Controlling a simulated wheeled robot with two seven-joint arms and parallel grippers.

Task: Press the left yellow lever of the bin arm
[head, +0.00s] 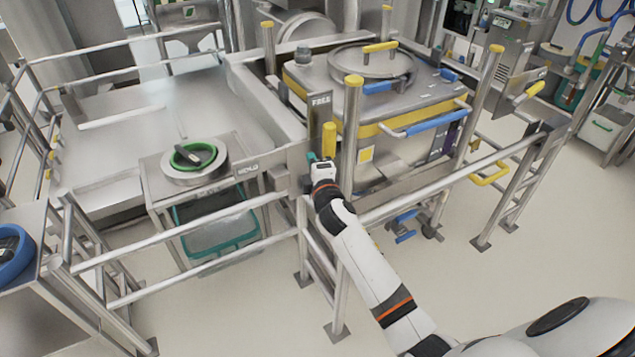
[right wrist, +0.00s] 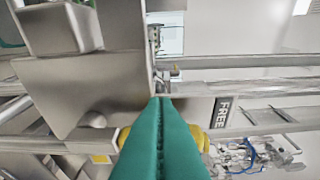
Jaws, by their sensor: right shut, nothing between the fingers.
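The left yellow lever (head: 329,139) is a short upright yellow handle beside a metal post, just below the plate marked FREE (head: 320,100). My right gripper (head: 312,158) is just below and left of the lever in the head view, with its teal fingers shut and empty. In the right wrist view the shut fingers (right wrist: 165,101) cover the middle of a yellow part (right wrist: 204,139), which looks like the lever. I cannot tell whether they touch it. The metal bin (head: 405,112) with a yellow band stands behind the rails. My left gripper is not in view.
Metal rails (head: 440,188) run in front of the bin. A stand with a green ring (head: 195,153) is to the left, above a teal crate (head: 215,228). Another yellow handle (head: 530,91) is at the right. The floor at the front is clear.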

